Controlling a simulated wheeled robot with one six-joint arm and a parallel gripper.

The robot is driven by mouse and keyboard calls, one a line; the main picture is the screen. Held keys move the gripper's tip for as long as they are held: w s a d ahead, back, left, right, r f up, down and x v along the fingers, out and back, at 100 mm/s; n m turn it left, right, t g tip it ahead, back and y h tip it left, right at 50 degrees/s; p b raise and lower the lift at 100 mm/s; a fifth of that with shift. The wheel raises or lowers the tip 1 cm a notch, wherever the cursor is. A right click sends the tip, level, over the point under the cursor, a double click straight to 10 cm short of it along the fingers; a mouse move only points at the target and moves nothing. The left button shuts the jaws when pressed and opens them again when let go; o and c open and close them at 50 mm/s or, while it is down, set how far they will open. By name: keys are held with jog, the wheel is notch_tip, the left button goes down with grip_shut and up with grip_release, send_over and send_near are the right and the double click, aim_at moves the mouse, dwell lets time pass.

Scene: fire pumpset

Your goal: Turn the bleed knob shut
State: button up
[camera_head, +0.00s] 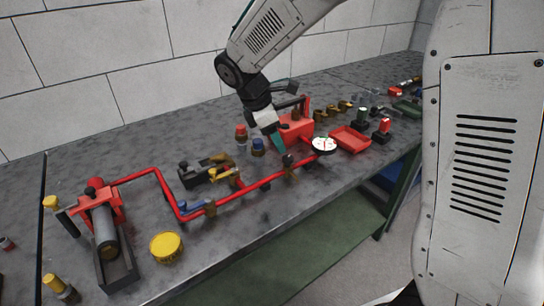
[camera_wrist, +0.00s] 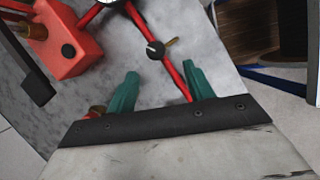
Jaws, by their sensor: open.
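The bleed knob, a small dark round knob with a pale pointer mark, sits on the red pipe in the head view (camera_head: 288,159) and in the wrist view (camera_wrist: 155,49). A short brass stub sticks out beside it. My gripper (camera_wrist: 161,70) is open, with two teal fingers spread apart and nothing between their tips. In the wrist view the knob lies just beyond the gap between the fingertips, apart from both. In the head view my gripper (camera_head: 278,141) hangs just above and left of the knob; one finger is mostly hidden.
A white round gauge (camera_head: 324,145) stands right of the knob, with a red box (camera_head: 296,128) behind. A blue-handled valve (camera_head: 193,207) and yellow-handled valve (camera_head: 224,174) are to the left. A red tray (camera_head: 350,138) lies to the right. The front bench edge is clear.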

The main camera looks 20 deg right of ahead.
aim_at(288, 157)
jog(key=shift+n, duration=0.8)
jog(key=x, duration=0.7)
jog(key=shift+w+d+f, duration=0.15)
jog(key=shift+w+d, duration=0.1)
jog(key=shift+w, duration=0.05)
jog(key=shift+c, duration=0.2)
jog(key=c, duration=0.9)
